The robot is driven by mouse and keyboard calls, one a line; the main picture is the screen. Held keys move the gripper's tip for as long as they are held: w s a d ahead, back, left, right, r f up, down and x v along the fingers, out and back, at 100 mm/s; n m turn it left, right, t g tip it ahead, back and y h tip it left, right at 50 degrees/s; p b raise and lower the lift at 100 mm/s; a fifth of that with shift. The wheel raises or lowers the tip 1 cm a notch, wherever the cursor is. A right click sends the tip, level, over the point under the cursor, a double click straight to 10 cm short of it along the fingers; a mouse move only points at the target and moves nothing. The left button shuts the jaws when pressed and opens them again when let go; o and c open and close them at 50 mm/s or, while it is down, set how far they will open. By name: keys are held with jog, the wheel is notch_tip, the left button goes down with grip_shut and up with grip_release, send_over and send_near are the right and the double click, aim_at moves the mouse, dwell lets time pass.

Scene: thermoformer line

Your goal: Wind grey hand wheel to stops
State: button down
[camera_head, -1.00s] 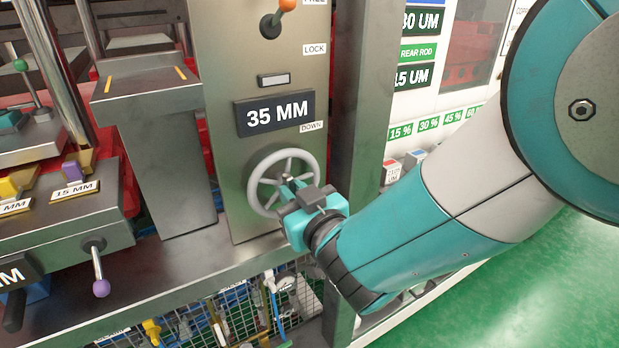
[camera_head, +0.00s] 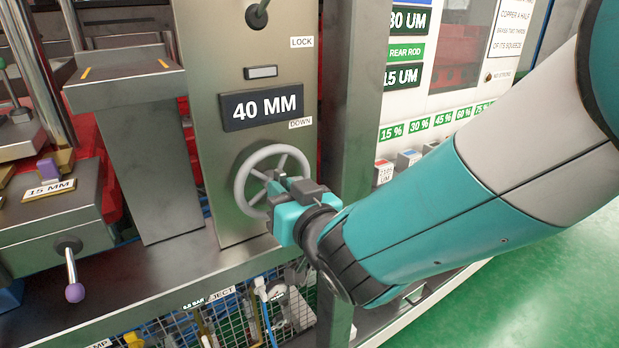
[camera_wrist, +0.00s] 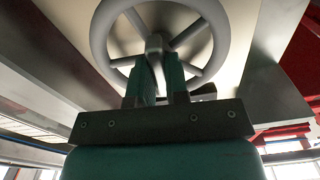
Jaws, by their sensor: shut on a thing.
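The grey hand wheel (camera_head: 243,184) is a spoked ring on the lower part of a metal panel (camera_head: 214,130). It also fills the top middle of the wrist view (camera_wrist: 218,52). My gripper (camera_head: 283,190) is at the wheel's lower right side in the head view. In the wrist view my gripper (camera_wrist: 157,78) is shut on the wheel's grip, a pale upright piece between the two fingers at the near rim. Part of the wheel's right side is hidden behind my gripper. A display (camera_head: 262,106) above the wheel reads 40 MM.
A lever (camera_head: 257,16) stands above, beside labels LOCK and DOWN. A metal post (camera_head: 352,100) rises close right of the wheel. A purple-knobbed lever (camera_head: 74,291) is at lower left. A wire basket (camera_head: 235,318) sits below the ledge. Green floor (camera_head: 530,270) is open at right.

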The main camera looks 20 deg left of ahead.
jog(key=shift+f+m+b, duration=0.1)
jog(key=shift+m+b, duration=1)
jog(key=shift+b, duration=0.65)
jog(key=shift+m+b, duration=0.3)
jog(key=shift+m+b, duration=0.5)
jog(key=shift+b, duration=0.4)
jog(key=shift+m+b, duration=0.9)
jog(key=shift+b, duration=0.15)
jog(key=m+b, duration=0.2)
jog(key=b, duration=0.1)
jog(key=c, duration=1)
grip_release()
jog(key=shift+c, duration=0.2)
